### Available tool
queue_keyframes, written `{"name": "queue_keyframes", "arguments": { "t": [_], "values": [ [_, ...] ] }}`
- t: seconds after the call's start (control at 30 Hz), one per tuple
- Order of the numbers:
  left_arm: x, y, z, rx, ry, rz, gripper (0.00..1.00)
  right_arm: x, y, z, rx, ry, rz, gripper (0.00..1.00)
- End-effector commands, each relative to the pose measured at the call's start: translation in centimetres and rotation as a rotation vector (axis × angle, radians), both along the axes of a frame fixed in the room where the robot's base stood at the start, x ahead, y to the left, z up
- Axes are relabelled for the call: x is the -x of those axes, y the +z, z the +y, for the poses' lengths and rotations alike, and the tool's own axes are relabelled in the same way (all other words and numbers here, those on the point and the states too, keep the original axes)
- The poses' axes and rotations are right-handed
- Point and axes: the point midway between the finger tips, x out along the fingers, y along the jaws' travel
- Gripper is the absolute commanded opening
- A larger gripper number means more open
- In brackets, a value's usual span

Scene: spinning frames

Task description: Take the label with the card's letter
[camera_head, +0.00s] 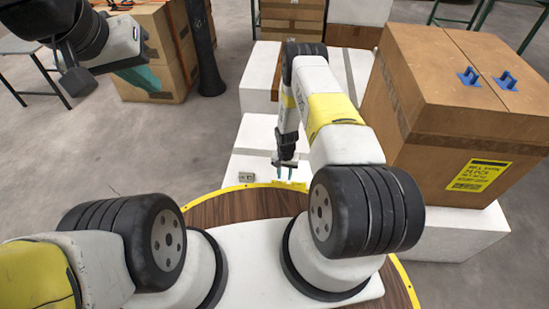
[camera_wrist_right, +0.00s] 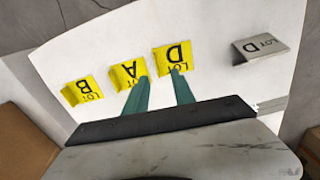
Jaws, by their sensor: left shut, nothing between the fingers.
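In the right wrist view, three yellow labels stand in a slanting row on a white surface: B (camera_wrist_right: 82,91), A (camera_wrist_right: 128,74) and D (camera_wrist_right: 173,58). A grey card (camera_wrist_right: 260,48) reading "LOT D" lies apart to their right; the lettering appears upside down. In the head view the card (camera_head: 246,177) is left of my right gripper (camera_head: 285,174), and the labels are a small yellow strip (camera_head: 290,185). My right gripper (camera_wrist_right: 160,76) is open; its fingertips overlap the lower D label and A's right edge in the picture. Contact is unclear. My left gripper (camera_head: 142,78) is shut and empty, far from the labels.
A large brown box (camera_head: 430,120) with blue clips and a yellow sticker stands right of my right arm. Stacked cartons (camera_head: 290,18) stand behind. More cartons (camera_head: 165,50) and a dark post (camera_head: 205,60) are near my left gripper. Open floor lies left.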

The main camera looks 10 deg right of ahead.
Motion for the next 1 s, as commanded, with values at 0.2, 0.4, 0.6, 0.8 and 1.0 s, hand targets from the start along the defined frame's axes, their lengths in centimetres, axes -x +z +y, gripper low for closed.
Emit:
{"name": "queue_keyframes", "arguments": {
  "t": [0.2,0.4,0.6,0.8,1.0],
  "values": [
    [0.0,0.0,0.0,0.000,0.000,0.000,0.00,0.3,-3.1,-0.4,-0.001,0.000,0.002,0.31],
    [0.0,0.0,0.0,0.000,0.000,0.000,0.00,0.1,-5.3,-0.4,-0.001,0.000,0.000,0.31],
    [0.0,0.0,0.0,0.000,0.000,0.000,0.00,0.1,-5.5,-0.5,-0.001,0.000,0.000,0.31],
    [0.0,0.0,0.0,0.000,0.000,0.000,0.00,0.1,-5.5,-0.5,-0.001,0.001,0.000,0.05],
    [0.0,0.0,0.0,0.000,0.000,0.000,0.00,0.1,-5.5,-0.5,-0.001,0.001,0.000,0.00]
  ]
}}
